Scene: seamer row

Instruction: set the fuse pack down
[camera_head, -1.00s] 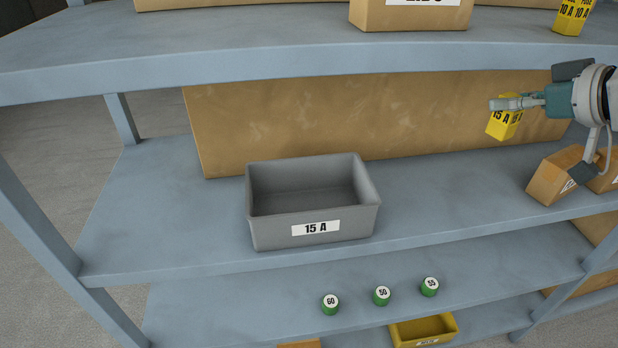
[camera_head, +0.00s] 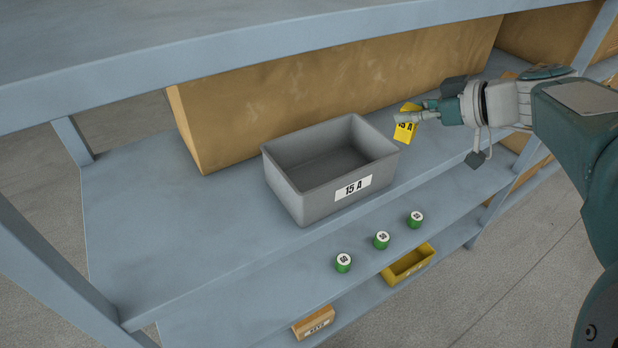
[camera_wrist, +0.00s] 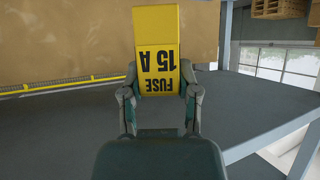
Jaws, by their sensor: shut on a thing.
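My gripper (camera_head: 427,110) is shut on the yellow fuse pack (camera_head: 405,127). In the wrist view the fuse pack (camera_wrist: 157,30) sits between both fingers, its "FUSE 15 A" label upside down. The grey bin (camera_head: 287,180), labelled "15 A", stands open on the middle shelf. It looks empty inside. In the head view the fuse pack appears just right of the bin's upper right rim. I cannot tell its exact height above the shelf.
A large cardboard box (camera_head: 330,85) stands behind the bin. The upper shelf (camera_head: 250,50) overhangs it. Several green round items (camera_head: 382,240) and a yellow bin (camera_head: 408,264) are on lower shelves. The middle shelf left of the bin (camera_head: 160,215) is clear.

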